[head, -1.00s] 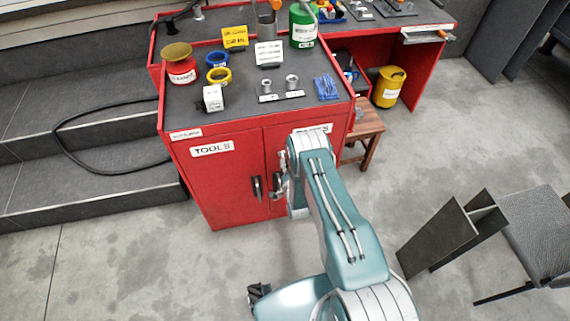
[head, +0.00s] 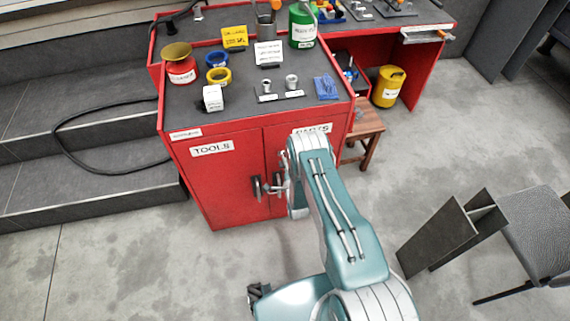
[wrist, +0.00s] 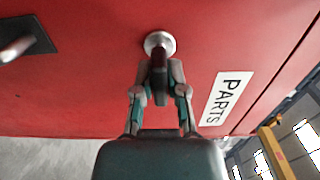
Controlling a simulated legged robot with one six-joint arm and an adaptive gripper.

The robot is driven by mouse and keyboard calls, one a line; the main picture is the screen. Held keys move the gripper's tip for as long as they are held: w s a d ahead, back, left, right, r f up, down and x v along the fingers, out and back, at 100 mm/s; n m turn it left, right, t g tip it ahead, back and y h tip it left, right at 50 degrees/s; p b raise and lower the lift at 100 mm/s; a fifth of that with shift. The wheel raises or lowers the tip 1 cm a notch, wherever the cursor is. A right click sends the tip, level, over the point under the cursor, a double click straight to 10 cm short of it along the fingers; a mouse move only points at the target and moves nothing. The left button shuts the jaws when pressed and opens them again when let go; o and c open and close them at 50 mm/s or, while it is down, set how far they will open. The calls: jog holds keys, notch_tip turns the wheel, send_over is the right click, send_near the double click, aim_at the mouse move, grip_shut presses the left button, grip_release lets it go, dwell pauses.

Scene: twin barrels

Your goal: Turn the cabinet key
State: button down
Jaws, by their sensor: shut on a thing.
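The red cabinet (head: 225,170) has two doors, the left labelled TOOLS (head: 212,149) and the right labelled PARTS (wrist: 225,98). In the wrist view a round silver lock (wrist: 160,42) sits on the red PARTS door. A dark key (wrist: 159,62) stands out from the lock. My gripper (wrist: 159,78) is shut on the key, one finger on each side. In the head view my gripper (head: 284,172) is at the cabinet front by the right door, where my arm hides the lock and key. The doors look closed.
A dark handle (wrist: 22,42) sits on the door to the left of the lock. Tins, tapes and sockets stand on the cabinet top (head: 200,112). A wooden stool (head: 366,130) is close to its right. Grey steps lie left; open floor is in front.

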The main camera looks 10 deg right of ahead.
jog(key=shift+d+f, duration=0.15)
dwell(0.3)
jog(key=c, duration=0.7)
grip_release()
jog(key=s, duration=1.2)
